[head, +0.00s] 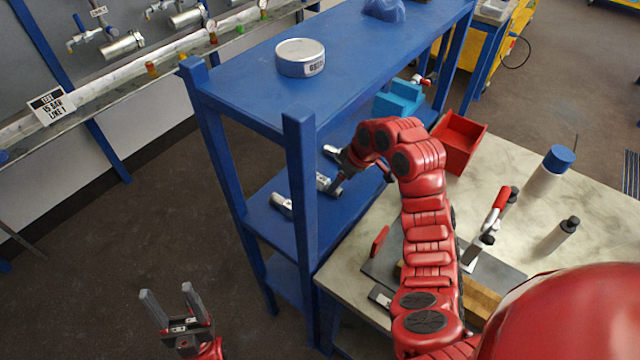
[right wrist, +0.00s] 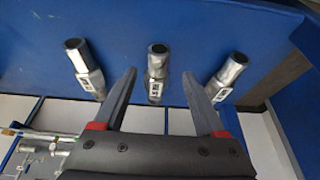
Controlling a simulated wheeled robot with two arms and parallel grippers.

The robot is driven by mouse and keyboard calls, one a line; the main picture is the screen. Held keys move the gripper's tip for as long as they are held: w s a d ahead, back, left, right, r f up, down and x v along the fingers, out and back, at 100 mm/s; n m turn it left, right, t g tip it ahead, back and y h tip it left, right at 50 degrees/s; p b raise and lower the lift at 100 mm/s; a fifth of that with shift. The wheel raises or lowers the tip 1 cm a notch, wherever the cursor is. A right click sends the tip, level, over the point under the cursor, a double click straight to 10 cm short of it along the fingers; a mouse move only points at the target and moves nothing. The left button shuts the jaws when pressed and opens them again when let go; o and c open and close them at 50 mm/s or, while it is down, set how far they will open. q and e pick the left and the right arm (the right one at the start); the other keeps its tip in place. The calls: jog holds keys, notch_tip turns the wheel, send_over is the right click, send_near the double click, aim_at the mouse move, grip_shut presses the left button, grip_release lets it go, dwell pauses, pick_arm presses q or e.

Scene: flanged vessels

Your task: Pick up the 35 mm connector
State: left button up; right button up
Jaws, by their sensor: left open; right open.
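Three silver metal connectors lie on the middle shelf in the head view: a far one (head: 332,151), a middle one (head: 323,182) and a near one (head: 282,204). In the right wrist view they show as a left connector (right wrist: 85,67), a middle connector (right wrist: 157,62) with a white label, and a right connector (right wrist: 229,76). The label sizes are too small to read. My right gripper (right wrist: 158,74) is open, its fingertips to either side of the middle connector in the picture; I cannot tell whether they touch it. My left gripper (head: 175,292) is open and empty, above the floor.
The blue shelf rack (head: 240,88) has a round labelled tin (head: 300,58) on top, and its post stands close to the connectors. A worktable (head: 590,192) beside it holds a red bin (head: 460,142), a blue-capped bottle (head: 549,172) and a red-handled clamp (head: 497,207).

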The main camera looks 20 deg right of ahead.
aim_at(320, 182)
jog(key=shift+w+a+f, duration=0.1)
jog(key=shift+f, duration=0.1)
jog(key=shift+w+p+x, duration=0.15)
jog(key=shift+p+x, duration=0.25)
jog(key=shift+x, duration=0.75)
jog(key=shift+w+p+x, duration=0.15)
jog(key=shift+p+x, duration=0.2)
jog(key=shift+x, duration=0.85)
jog(key=shift+r, duration=0.15)
grip_shut()
